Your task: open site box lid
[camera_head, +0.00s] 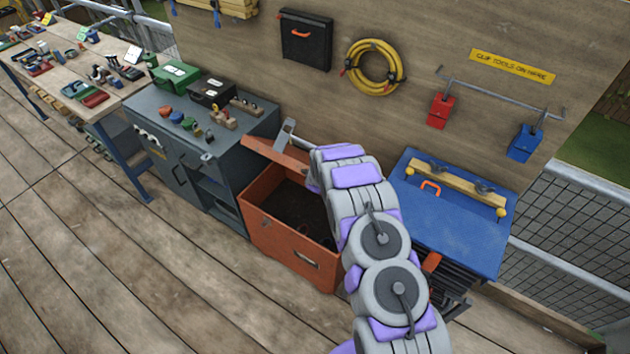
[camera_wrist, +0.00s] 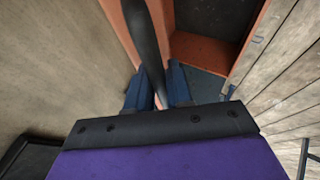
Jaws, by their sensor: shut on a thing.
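The orange site box (camera_head: 275,240) stands on the deck in the head view, with its dark inside open to view. Its orange lid (camera_head: 272,156) is raised and tilted at the back of the box, partly hidden by my arm. In the wrist view, the lid (camera_wrist: 122,25) shows as an orange strip on the left, and the box's dark inside (camera_wrist: 212,18) shows at upper right. My gripper (camera_wrist: 158,88) has its blue fingers shut on a dark bar (camera_wrist: 148,45) beside the lid. My gripper is hidden behind my arm in the head view.
A grey cabinet (camera_head: 172,150) with small items on top stands left of the box. A blue-topped chest (camera_head: 455,220) stands at the right. A wooden wall (camera_head: 330,95) with hung tools rises behind. The deck in front is clear.

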